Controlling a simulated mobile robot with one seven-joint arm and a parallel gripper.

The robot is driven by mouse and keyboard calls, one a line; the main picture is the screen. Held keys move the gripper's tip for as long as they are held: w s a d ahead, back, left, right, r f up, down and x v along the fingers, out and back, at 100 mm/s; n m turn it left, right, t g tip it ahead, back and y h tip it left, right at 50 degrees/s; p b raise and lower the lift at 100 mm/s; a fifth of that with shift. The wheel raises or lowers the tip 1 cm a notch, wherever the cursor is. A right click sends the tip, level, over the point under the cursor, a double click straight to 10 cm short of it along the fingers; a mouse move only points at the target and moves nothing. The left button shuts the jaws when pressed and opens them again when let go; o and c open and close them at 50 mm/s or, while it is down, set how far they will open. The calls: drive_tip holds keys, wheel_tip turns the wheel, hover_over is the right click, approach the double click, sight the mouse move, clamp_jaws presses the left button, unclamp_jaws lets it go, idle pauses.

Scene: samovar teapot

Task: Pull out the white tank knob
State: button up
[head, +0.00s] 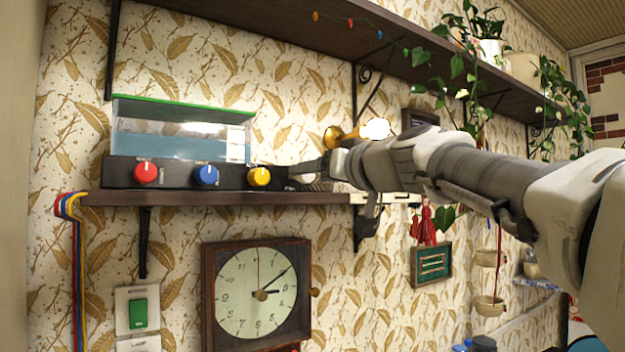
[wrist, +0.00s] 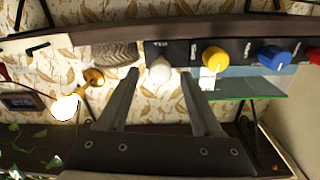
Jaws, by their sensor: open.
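The white knob (wrist: 160,71) sits on the dark control panel (wrist: 180,49) at the base of the tank. In the wrist view it lies between the two fingertips of my gripper (wrist: 159,76), with gaps visible on both sides. My gripper is open and no grip on the knob shows. In the head view my gripper (head: 305,172) is at the right end of the panel, and it mostly hides the white knob there. The clear tank (head: 180,140) with a green rim stands on the shelf. Red (head: 145,173), blue (head: 206,176) and yellow (head: 259,177) knobs line the panel.
The lower shelf (head: 230,198) runs under the panel, and a dark upper shelf (head: 270,30) is above. A brass horn-like object (head: 333,136) and a glowing bulb (head: 376,129) are close to my wrist. A clock (head: 258,292) hangs below.

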drive_tip(key=b+v, duration=0.3)
drive_tip(key=v, duration=1.1)
drive_tip(key=shift+s+d, duration=0.15)
drive_tip(key=shift+s, duration=0.2)
drive_tip(key=shift+f, duration=0.1)
drive_tip(key=s+d+f+m+g+h, duration=0.1)
drive_tip(key=s+f+m+g+h, duration=0.15)
drive_tip(key=f, duration=1.15)
drive_tip(key=s+f+m+g+h, duration=0.1)
drive_tip(key=s+f+g+h, duration=0.25)
drive_tip(key=f, duration=0.95)
drive_tip(key=s+d+f+g+h, duration=0.1)
drive_tip(key=s+d+f, duration=0.1)
drive_tip(key=s+f, duration=0.3)
drive_tip(key=s+d+f+m+g+h, duration=0.1)
drive_tip(key=s+f, duration=0.4)
drive_tip(key=f, duration=0.8)
drive_tip(key=shift+s+d+f+g+h, duration=0.15)
drive_tip(key=shift+s+d+g+h, duration=0.05)
drive_tip(key=shift+d+g+h, duration=0.75)
drive_tip(key=shift+d, duration=0.1)
